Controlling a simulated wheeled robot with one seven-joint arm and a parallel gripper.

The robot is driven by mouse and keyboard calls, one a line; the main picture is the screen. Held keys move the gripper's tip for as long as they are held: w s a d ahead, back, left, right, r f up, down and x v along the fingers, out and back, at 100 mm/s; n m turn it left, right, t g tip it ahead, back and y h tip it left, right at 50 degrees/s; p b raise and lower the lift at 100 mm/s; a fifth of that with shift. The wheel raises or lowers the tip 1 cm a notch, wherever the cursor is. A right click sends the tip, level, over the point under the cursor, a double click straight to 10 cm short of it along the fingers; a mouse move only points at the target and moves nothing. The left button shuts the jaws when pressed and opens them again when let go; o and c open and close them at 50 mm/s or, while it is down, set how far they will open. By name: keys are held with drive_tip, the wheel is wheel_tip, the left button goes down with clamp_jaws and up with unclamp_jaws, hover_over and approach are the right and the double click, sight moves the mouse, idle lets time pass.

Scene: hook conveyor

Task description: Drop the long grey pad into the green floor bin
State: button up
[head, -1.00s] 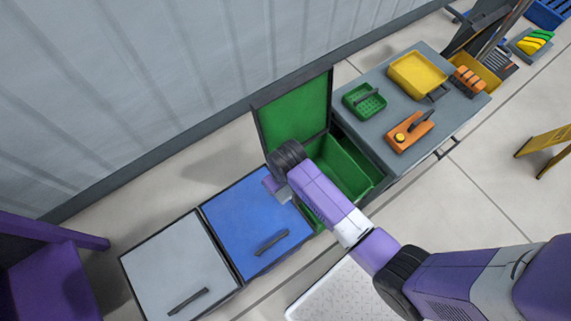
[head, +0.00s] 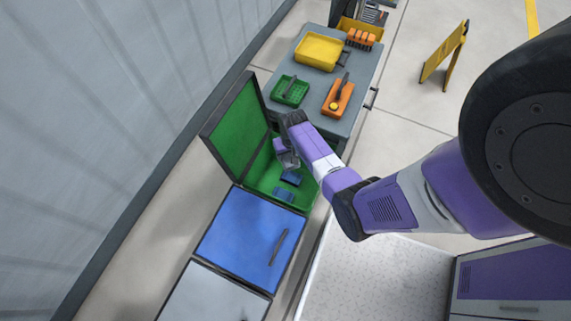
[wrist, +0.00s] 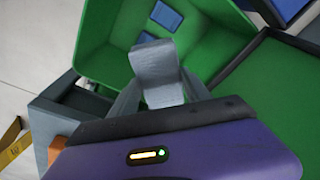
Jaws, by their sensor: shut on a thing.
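The green floor bin (head: 262,178) stands open in the head view, with its green lid (head: 235,135) raised toward the wall. Its inside also shows in the wrist view (wrist: 100,40). My gripper (head: 287,155) is over the open bin. In the wrist view, my gripper (wrist: 160,92) is shut on the long grey pad (wrist: 155,64), which sticks out beyond the fingers above the bin's interior. In the head view the pad is hard to tell from the grey fingers.
Blue pieces (head: 292,178) lie inside the green bin. A blue-lidded bin (head: 245,235) and a grey-lidded bin (head: 210,295) stand beside it, both closed. A grey table (head: 310,108) with a green basket (head: 290,90), yellow tray (head: 318,50) and orange tray (head: 338,98) is just behind.

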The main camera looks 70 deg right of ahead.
wheel_tip(320, 180, down, 6)
drive_tip(key=b, duration=0.5)
drive_tip(key=shift+r, duration=0.1)
drive_tip(key=o, duration=1.4)
drive_tip(key=shift+s+a+r+p, duration=0.15)
drive_tip(key=shift+r+p, duration=0.15)
drive_tip(key=shift+r, duration=1)
drive_tip(key=shift+s+a+r+p, duration=0.1)
drive_tip(key=shift+r+p, duration=0.2)
drive_tip(key=shift+r, duration=0.95)
drive_tip(key=shift+s+a+r+p, duration=0.15)
drive_tip(key=shift+r+p, duration=0.15)
drive_tip(key=shift+r, duration=1)
